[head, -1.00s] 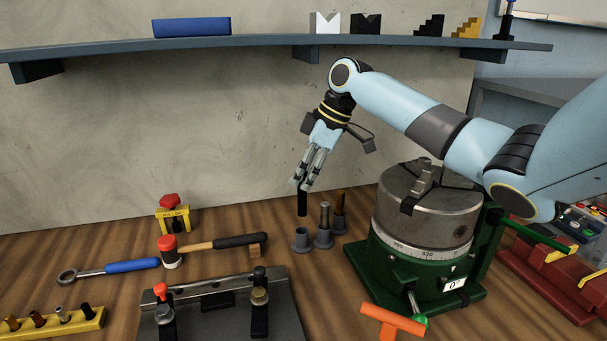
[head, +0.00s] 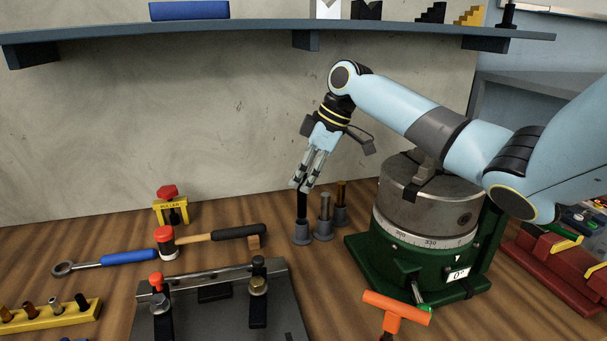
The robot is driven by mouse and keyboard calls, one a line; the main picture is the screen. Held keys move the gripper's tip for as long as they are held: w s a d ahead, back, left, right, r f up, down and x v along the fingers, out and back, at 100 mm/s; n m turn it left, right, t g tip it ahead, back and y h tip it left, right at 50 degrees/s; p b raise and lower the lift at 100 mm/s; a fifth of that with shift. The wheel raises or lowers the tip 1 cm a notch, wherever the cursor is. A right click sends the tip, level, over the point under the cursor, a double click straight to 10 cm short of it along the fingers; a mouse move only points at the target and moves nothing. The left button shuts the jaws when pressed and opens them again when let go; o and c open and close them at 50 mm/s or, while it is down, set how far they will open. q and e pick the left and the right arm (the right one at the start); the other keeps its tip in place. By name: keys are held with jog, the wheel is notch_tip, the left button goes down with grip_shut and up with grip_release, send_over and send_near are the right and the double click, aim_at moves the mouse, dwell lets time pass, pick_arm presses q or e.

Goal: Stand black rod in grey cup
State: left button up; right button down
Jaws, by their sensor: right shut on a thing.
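The black rod (head: 302,204) is upright below my right gripper (head: 304,186), which is shut on its upper end. The rod's lower end meets the grey cup (head: 302,233) on the wooden bench and appears to be inside its mouth. How deep it sits is hard to tell. Two similar grey cups stand just to the right, one holding a grey rod (head: 325,207) and one a brown rod (head: 341,193). My left gripper is not in view.
A green rotary table with a steel chuck (head: 428,190) stands close on the right. A shelf (head: 250,40) runs along the wall above.

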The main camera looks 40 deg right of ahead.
aim_at(303, 218)
jog(key=shift+p, duration=0.45)
dwell(0.6)
jog(key=shift+f, duration=0.35)
dwell(0.5)
jog(key=shift+f+b, duration=0.8)
jog(key=shift+f, duration=0.95)
dwell(0.8)
jog(key=shift+a+f+b, duration=0.2)
jog(key=shift+f+b, duration=0.15)
jog(key=shift+f, duration=0.35)
jog(key=shift+s+f, duration=0.15)
jog(key=shift+f, duration=0.3)
dwell(1.1)
